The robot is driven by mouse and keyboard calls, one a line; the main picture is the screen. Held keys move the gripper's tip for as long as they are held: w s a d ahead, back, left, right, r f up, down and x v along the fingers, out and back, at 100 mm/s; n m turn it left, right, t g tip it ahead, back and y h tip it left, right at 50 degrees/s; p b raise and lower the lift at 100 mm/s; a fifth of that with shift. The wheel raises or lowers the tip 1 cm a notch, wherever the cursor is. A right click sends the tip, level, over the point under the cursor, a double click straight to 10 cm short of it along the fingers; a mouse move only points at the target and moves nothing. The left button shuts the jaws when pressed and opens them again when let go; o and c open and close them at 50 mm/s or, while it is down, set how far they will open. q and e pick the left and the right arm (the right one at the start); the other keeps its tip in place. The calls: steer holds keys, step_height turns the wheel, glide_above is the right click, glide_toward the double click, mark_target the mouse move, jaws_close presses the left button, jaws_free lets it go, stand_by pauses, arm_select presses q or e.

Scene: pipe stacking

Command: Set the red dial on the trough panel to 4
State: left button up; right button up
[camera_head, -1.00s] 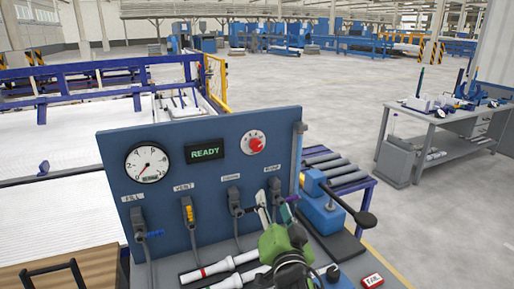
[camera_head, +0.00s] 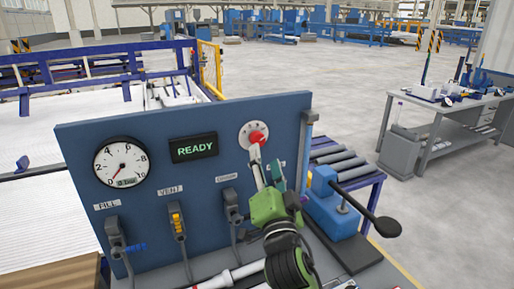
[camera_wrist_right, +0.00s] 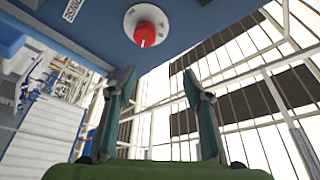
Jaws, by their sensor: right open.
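The red dial (camera_head: 257,137) sits on a white round plate at the upper right of the blue trough panel (camera_head: 150,148). In the right wrist view the dial (camera_wrist_right: 146,35) is whole, with a white pointer line on its face; the scale marks around it are too small to read. My right gripper (camera_head: 266,166), green with its fingers apart and empty, is just below the dial in the head view. In the wrist view its fingertips (camera_wrist_right: 158,82) frame an empty gap below the dial, not around it. My left gripper is not in view.
The panel also carries a round gauge (camera_head: 121,162), a READY display (camera_head: 194,148) and a row of labelled valves, one with a yellow part (camera_head: 177,222). A blue device with a black-knobbed lever (camera_head: 386,227) stands right of my arm. Rollers (camera_head: 338,168) lie behind it.

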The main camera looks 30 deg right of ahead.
mark_target(259, 142)
arm_select(q)
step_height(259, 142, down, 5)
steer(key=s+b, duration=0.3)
steer(key=b, duration=0.1)
arm_select(e)
step_height(259, 142, down, 5)
steer(key=p+x, duration=0.2)
steer(key=x, duration=0.4)
steer(key=p+x, duration=0.3)
steer(key=x, duration=0.3)
steer(key=shift+w+d+r, duration=0.1)
steer(key=shift+w+r, duration=0.2)
steer(key=shift+w+d, duration=0.2)
steer(key=shift+w, duration=0.35)
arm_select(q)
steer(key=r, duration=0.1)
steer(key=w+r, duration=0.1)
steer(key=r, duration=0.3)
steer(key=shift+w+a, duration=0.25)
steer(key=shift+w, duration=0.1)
arm_select(e)
steer(key=c, duration=1.1)
